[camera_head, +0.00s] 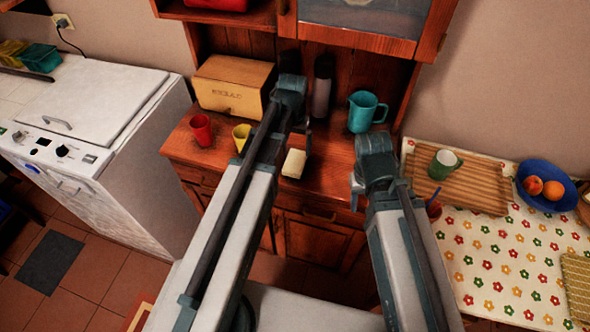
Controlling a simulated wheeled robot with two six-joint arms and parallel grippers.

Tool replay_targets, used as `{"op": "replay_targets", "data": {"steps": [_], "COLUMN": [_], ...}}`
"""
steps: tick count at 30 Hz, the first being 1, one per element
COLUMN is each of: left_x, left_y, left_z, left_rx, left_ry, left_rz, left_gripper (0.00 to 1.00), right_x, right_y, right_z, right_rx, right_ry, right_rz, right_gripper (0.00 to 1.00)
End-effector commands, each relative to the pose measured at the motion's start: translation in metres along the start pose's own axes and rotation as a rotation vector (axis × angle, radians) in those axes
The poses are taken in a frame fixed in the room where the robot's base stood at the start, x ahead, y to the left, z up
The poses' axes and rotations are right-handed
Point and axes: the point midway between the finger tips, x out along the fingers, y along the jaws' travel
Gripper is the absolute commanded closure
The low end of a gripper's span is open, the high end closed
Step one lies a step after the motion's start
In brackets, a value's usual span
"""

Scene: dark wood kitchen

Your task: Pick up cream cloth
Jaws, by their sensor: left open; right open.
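The cream cloth (294,163) looks like a small folded block lying on the dark wood cupboard top (325,170), near its front edge. My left gripper (303,128) is open above and behind the cloth, apart from it as far as I can tell. The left forearm passes just left of the cloth. My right gripper (356,188) is open, to the right of the cloth near the cupboard's front edge. Its fingers are partly hidden by my wrist.
A red cup (201,130) and yellow cup (241,137) stand left, before a wooden bread box (232,85). A teal jug (365,111) and a dark-topped cylinder (321,97) stand behind. At right, a flowered table (500,265) holds a board (475,187) and a blue fruit bowl (544,202).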

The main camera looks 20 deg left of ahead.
Motion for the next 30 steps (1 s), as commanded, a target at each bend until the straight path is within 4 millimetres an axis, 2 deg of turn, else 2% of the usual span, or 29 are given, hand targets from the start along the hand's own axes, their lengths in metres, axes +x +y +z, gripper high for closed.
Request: {"op": "replay_targets", "data": {"steps": [1,11,24,30], "left_x": [0.01,0.014,0.062,0.061], "left_y": [0.0,0.001,0.005,0.005], "left_z": [0.0,0.0,-0.001,-0.001], "left_rx": [0.0,0.0,0.0,0.0], "left_ry": [0.0,0.0,0.0,0.0], "left_rz": [0.0,0.0,0.0,0.0], "left_gripper": [0.0,0.0,0.0,0.0], "right_x": [0.009,0.014,0.062,0.061], "right_y": [-0.001,-0.001,-0.006,-0.006], "right_z": [-0.001,-0.001,-0.004,-0.004], "right_rx": [0.0,0.0,0.0,0.0], "right_ry": [0.0,0.0,0.0,0.0], "right_rz": [0.0,0.0,0.0,0.0], "right_gripper": [0.5,0.5,0.5,0.5]}}
